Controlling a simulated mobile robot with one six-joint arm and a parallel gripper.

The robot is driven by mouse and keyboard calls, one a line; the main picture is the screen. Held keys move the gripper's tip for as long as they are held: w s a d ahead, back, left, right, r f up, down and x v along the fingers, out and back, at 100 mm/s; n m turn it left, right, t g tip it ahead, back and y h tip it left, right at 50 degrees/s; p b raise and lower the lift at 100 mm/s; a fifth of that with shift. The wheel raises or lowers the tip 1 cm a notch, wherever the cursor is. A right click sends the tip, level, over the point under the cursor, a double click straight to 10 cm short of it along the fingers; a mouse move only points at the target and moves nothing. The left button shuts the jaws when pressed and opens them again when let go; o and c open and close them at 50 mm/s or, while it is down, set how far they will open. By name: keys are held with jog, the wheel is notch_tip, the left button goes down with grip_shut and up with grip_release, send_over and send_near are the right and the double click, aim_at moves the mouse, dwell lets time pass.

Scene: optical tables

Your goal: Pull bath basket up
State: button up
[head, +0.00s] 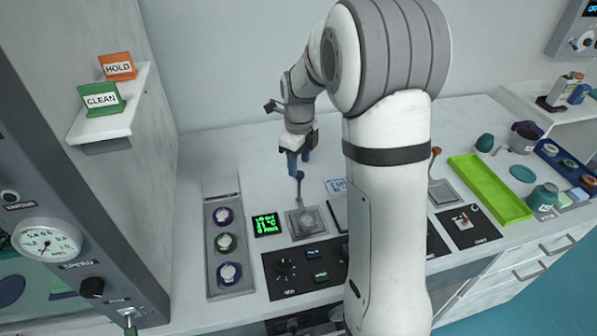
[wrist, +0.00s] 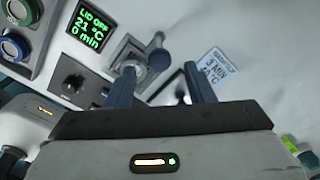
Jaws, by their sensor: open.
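My gripper (head: 298,163) is open and points down over the counter, just above an upright lever (head: 300,186) with a dark blue knob on a square metal plate (head: 308,222). In the wrist view the two blue fingers of my gripper (wrist: 160,80) stand apart, and the lever's dark knob (wrist: 157,56) shows between them, beyond the tips. Nothing is held. I cannot clearly make out a basket; the area right of the plate is partly hidden by my arm. The small green display (wrist: 92,25) reads lid off, 21 °C, 0 min.
A grey panel (head: 211,285) with several round knobs lies left of the lever. A black control panel (head: 288,287) lies in front. A label card (wrist: 212,65) lies behind it. A lever with an orange knob (head: 436,152) and a green tray (head: 487,190) are to the right.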

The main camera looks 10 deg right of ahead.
jog(key=shift+r, duration=1.45)
jog(key=shift+s+r+n, duration=0.2)
jog(key=shift+r+n, duration=0.05)
jog(key=shift+n, duration=0.05)
jog(key=s+r+n+t, duration=0.1)
jog(key=s+r+n, duration=0.1)
jog(key=s+n, duration=1)
jog(key=s+r+n+t, duration=0.2)
jog(key=s+r+n, duration=0.1)
jog(key=s+n, duration=0.9)
jog(key=shift+s+a+r+n, duration=0.3)
jog(key=shift+a+n, duration=0.1)
jog(key=shift+n, duration=0.8)
